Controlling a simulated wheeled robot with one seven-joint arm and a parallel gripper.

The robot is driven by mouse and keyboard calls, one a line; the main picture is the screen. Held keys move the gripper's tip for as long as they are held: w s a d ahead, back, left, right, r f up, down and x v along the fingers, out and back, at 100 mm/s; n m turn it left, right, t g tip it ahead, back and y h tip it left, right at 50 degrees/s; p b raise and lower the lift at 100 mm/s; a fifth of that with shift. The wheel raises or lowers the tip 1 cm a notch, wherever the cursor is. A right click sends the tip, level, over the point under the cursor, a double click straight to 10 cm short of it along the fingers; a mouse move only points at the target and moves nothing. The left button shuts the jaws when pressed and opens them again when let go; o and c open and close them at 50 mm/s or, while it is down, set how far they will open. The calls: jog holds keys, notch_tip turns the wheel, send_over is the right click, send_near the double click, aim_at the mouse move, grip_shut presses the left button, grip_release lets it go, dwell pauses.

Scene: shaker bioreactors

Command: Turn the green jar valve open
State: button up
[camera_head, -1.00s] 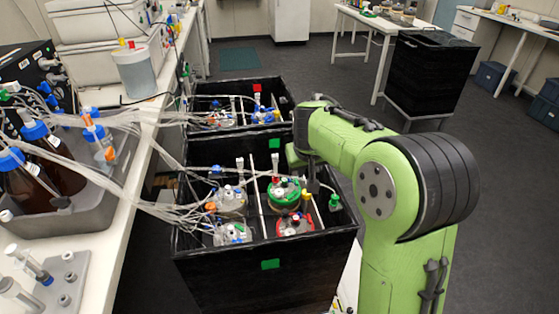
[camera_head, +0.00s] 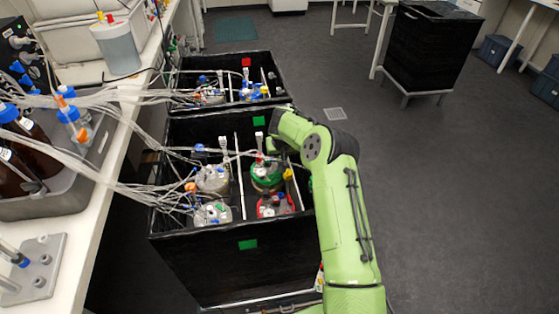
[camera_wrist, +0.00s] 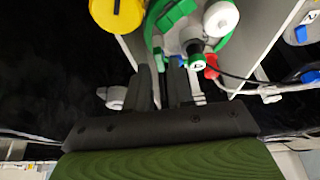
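The green-topped jar (camera_head: 266,175) sits in the right compartment of the nearer black box, behind a red-topped jar (camera_head: 274,206). In the wrist view the green jar lid (camera_wrist: 174,14) is at the top, just beyond the fingertips. A small green-ringed valve or port (camera_wrist: 196,62) stands out from its near side, right of the fingers; which part is the jar valve is not certain. In the head view my arm hides most of the gripper.
The nearer black box (camera_head: 236,260) has high walls and a divider; clear-lidded jars (camera_head: 212,178) with many tubes fill its left side. A second black box (camera_head: 190,75) stands behind. In the wrist view a yellow cap (camera_wrist: 117,12) and a red fitting (camera_wrist: 211,66) are close. Open floor lies right.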

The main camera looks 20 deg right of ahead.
jog(key=x, duration=0.2)
jog(key=shift+w+f, duration=0.15)
jog(key=shift+f, duration=0.15)
grip_shut()
